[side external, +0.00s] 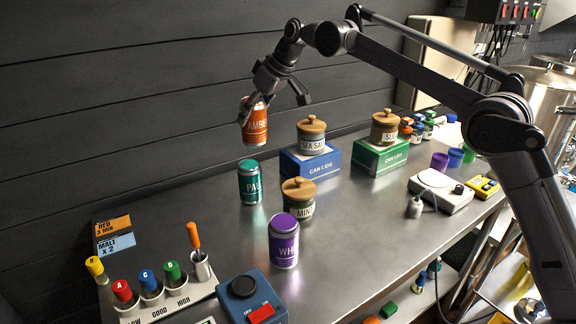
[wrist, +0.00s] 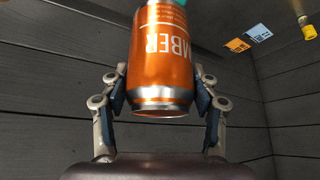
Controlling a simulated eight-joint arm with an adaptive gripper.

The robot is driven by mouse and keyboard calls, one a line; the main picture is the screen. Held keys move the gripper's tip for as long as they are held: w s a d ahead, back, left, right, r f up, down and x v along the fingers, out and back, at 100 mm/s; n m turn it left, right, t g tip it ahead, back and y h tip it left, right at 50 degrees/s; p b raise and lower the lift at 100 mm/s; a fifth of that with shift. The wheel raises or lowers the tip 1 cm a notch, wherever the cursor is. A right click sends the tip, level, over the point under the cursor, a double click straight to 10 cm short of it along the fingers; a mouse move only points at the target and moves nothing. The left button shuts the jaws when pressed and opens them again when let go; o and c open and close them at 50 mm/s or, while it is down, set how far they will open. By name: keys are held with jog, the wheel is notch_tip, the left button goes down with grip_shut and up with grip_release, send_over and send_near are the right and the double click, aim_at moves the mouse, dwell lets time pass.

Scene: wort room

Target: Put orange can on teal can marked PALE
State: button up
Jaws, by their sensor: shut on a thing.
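The orange can (side external: 254,124), labelled AMBER, is held in the air by my gripper (wrist: 164,92). In the wrist view the orange can (wrist: 163,55) sits between the two fingers, its silver end towards the camera. The teal can (side external: 250,184), with a label partly reading PAL, stands upright on the metal bench. In the side view the orange can appears above the teal can, with a small gap between them. In the wrist view only a bit of teal (wrist: 206,2) shows at the top edge, mostly hidden behind the orange can.
A wooden-lidded jar (side external: 299,200) and a purple can (side external: 283,242) stand right of the teal can. Blue (side external: 310,164) and green (side external: 380,157) boxes carry lidded jars farther right. A rack of coloured vials (side external: 165,300) is at front left. The dark wall runs close behind.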

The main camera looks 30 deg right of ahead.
aim_at(247, 133)
jog(key=shift+w+a+f, duration=0.2)
jog(key=shift+a+f, duration=0.15)
jog(key=shift+a, duration=0.15)
jog(key=shift+w+a+f, duration=0.15)
jog(key=shift+a+f, duration=0.15)
jog(key=shift+a, duration=0.2)
jog(key=shift+f, duration=1.95)
jog(key=shift+f, duration=0.2)
jog(key=o, duration=1.6)
jog(key=shift+o, duration=0.2)
